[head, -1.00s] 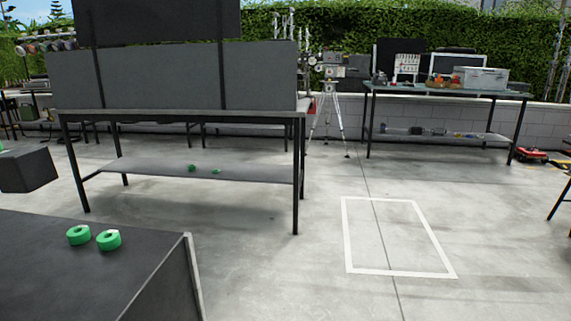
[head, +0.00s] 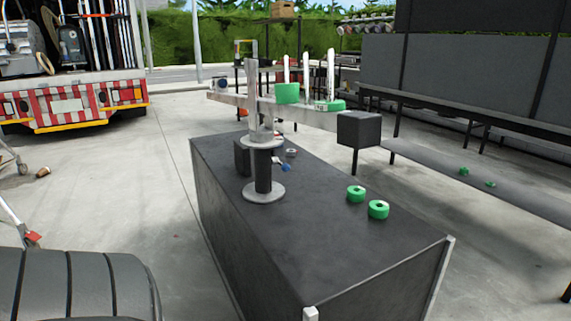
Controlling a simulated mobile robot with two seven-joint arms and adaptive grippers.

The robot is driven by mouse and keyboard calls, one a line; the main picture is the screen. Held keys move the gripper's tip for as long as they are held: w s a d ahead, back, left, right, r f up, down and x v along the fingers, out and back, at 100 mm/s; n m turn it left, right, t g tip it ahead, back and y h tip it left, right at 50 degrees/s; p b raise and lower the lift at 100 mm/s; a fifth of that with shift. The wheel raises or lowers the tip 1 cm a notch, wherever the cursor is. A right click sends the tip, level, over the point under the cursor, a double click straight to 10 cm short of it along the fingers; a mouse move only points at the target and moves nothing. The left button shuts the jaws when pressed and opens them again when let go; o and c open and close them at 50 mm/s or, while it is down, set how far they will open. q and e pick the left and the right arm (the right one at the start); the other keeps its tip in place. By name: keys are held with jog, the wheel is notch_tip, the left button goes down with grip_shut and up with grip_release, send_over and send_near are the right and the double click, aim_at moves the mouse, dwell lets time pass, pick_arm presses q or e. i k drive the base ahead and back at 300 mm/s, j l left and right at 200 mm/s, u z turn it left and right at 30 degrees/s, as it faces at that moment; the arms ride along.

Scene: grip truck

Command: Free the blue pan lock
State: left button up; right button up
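A small blue lever (head: 285,167), which looks like the blue pan lock, sticks out beside a grey and black stand (head: 263,175) on the black bench (head: 310,235). The stand has a round flange at its foot and another near its top. A long grey beam (head: 235,101) lies across the stand's upper part, with a dark block (head: 358,129) at its right end. The lever is small here, and I cannot tell whether it is locked. Neither of my grippers shows in the head view.
Two green rolls (head: 356,193) (head: 378,209) lie on the bench's right side. A red and white striped truck rear (head: 70,105) stands at back left. Open concrete floor (head: 150,190) lies left of the bench.

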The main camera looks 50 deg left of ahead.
aim_at(286, 168)
jog(key=i+l+u, duration=0.1)
jog(key=u, duration=1.4)
jog(key=i+l+u, duration=0.1)
jog(key=l+u, duration=0.85)
jog(key=l, duration=0.4)
jog(key=k+l+u, duration=0.15)
jog(key=l, duration=0.7)
jog(key=k+u, duration=0.05)
